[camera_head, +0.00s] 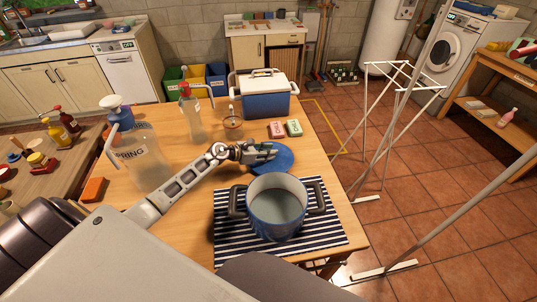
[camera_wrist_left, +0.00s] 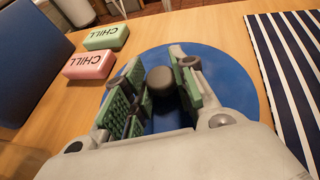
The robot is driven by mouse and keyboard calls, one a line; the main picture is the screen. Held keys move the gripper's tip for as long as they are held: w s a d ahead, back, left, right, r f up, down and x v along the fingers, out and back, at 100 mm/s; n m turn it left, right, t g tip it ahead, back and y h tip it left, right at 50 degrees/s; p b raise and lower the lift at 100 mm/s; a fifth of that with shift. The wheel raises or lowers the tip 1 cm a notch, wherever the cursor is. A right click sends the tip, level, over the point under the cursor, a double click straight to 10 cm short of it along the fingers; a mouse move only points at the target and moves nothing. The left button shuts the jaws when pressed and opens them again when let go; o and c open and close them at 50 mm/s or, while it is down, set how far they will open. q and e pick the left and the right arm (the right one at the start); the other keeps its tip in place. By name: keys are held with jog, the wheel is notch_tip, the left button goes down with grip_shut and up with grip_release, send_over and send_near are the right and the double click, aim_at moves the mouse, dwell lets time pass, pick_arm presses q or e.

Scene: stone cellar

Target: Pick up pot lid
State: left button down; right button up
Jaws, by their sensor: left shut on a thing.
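The blue pot lid (camera_head: 275,164) is behind the pot, over the wooden table. Its dark round knob shows between my left gripper's fingers in the left wrist view, where the blue disc (camera_wrist_left: 228,75) spreads around them. My left gripper (camera_head: 262,152) is shut on the lid's knob; it also shows in the left wrist view (camera_wrist_left: 158,82). I cannot tell whether the lid touches the table. The blue pot (camera_head: 275,221) stands uncovered on a striped mat (camera_head: 232,247), with its dark handles to both sides. My right gripper is not in view.
Red and green CHILL packs (camera_head: 294,127) lie behind the lid, near the blue cooler box (camera_head: 266,103). A glass jar (camera_head: 232,127), a spray bottle (camera_head: 195,115) and a large jug (camera_head: 138,150) stand to the left. A white drying rack (camera_head: 398,75) stands right of the table.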

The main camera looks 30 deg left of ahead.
pick_arm(q)
notch_tip(320, 180, up, 10)
jog(key=shift+f+p, duration=0.25)
jog(key=shift+p, duration=0.05)
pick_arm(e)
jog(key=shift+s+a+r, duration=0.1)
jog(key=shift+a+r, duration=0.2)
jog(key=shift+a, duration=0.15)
